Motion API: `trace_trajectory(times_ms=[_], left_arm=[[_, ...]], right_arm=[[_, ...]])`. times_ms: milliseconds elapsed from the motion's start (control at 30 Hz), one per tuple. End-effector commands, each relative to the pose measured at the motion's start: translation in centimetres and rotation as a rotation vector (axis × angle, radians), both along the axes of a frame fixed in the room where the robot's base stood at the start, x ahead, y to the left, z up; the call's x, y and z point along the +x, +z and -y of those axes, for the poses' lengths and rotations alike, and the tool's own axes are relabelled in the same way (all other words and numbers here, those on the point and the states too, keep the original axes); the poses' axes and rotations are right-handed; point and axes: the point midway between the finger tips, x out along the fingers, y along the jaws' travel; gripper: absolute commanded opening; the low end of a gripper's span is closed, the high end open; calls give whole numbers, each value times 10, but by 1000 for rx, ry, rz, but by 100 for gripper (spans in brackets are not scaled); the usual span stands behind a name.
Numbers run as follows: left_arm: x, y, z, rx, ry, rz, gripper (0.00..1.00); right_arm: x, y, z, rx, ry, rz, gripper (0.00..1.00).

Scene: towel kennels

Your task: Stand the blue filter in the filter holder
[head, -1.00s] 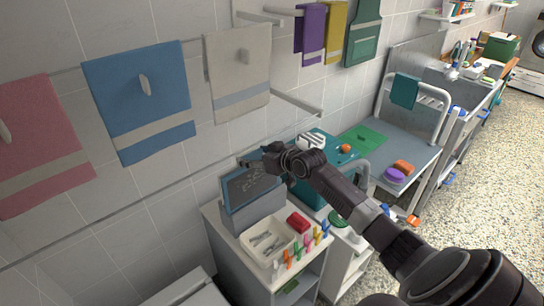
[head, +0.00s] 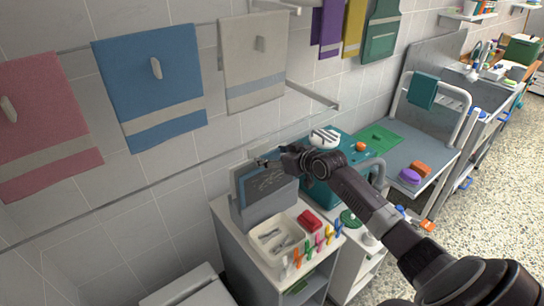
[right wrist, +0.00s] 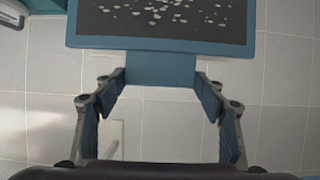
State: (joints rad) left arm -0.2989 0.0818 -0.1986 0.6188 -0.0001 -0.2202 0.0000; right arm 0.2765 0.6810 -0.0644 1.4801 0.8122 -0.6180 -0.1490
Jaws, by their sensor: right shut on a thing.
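The blue filter (head: 264,182) is a flat panel with a blue frame and a dark, pale-speckled face. It stands roughly upright at the grey filter holder (head: 262,212) on the white cabinet. Its lower edge meets the holder; I cannot tell how deep it sits. My right gripper (head: 268,160) is at the filter's top edge. In the right wrist view, my right gripper (right wrist: 161,82) is shut on the blue tab of the filter (right wrist: 161,68), and the speckled face lies beyond. My left gripper is not in view.
In front of the holder are a cream tray (head: 272,240), a red block (head: 309,220) and several coloured clips (head: 318,243). A teal box (head: 325,190) stands to the right, with a grey cart (head: 415,150) beyond. Towels hang on the wall behind.

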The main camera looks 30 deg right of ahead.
Motion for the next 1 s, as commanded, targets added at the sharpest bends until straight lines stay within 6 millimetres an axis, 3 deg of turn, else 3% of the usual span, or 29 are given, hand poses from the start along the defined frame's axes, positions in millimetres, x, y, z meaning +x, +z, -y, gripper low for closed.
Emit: trace_trajectory(times_ms=[67,100,233,600,767,1000], left_arm=[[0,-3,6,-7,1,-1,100],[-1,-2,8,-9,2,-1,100],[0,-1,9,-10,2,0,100],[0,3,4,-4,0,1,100],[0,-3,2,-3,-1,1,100],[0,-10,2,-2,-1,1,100]], right_arm=[[0,-4,0,0,0,0,25],[0,-3,0,0,0,-1,69],[0,-3,0,0,0,-1,82],[0,4,0,0,0,1,82],[-15,6,2,-1,0,-1,82],[-50,22,4,-3,3,-2,82]])
